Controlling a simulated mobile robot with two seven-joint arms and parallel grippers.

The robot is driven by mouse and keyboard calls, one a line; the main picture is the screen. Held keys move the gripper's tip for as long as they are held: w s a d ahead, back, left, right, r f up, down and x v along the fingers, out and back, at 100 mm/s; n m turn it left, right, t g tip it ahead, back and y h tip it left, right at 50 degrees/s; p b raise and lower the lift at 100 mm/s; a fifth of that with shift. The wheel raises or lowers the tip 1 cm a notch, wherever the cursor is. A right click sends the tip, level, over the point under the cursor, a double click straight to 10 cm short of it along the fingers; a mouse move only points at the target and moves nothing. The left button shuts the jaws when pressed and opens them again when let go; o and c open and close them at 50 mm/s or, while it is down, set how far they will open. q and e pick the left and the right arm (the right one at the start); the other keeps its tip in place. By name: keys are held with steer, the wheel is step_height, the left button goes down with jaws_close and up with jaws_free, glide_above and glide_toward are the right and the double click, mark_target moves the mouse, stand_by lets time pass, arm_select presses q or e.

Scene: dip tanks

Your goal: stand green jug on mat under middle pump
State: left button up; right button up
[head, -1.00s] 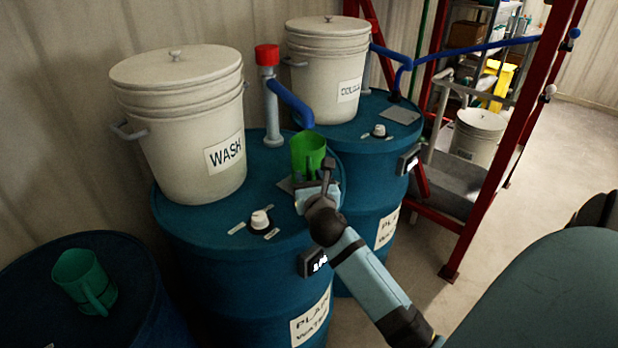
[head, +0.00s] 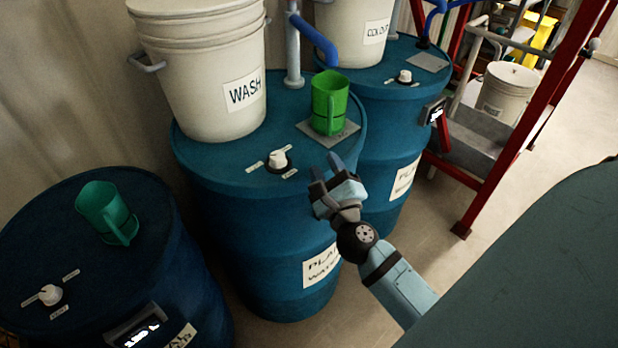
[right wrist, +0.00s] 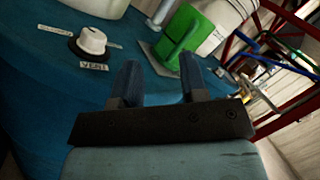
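The bright green jug (head: 329,103) stands upright on the grey mat (head: 348,130) on the middle blue drum, below the blue spout of that drum's pump (head: 314,40). My right gripper (head: 326,166) is open and empty, in front of the drum's edge and apart from the jug. The right wrist view shows the jug (right wrist: 190,38) beyond the two spread fingers (right wrist: 160,80), its handle towards me. The mat (right wrist: 152,58) shows beside its base. My left gripper is not in view.
A teal-green jug (head: 106,212) stands on the left drum (head: 60,235). A white WASH bucket (head: 208,85) and a white knob (head: 278,159) are on the middle drum. Another drum (head: 385,82) with a COLOUR bucket stands behind. A red frame (head: 530,110) is at the right.

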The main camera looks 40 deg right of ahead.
steer(key=s+a+f+n+g+y, duration=0.1)
steer(key=s+a+f+n+y, duration=0.1)
steer(key=a+f+n+y, duration=0.6)
steer(key=s+a+f+n+y, duration=0.1)
steer(key=a+f+n+y, duration=0.15)
steer(key=n, duration=0.95)
steer(key=s+a+f+n+g, duration=0.2)
steer(key=s+f+n+g, duration=0.1)
steer(key=f+n, duration=0.4)
steer(key=s+a+f+n+g, duration=0.2)
steer(key=s+f+n+g, duration=0.2)
steer(key=s+f+n, duration=0.2)
step_height(320, 180, down, 2)
steer(key=shift+s+a+f+n+h, duration=0.2)
steer(key=shift+s+a+n+h, duration=0.15)
steer(key=shift+n, duration=0.15)
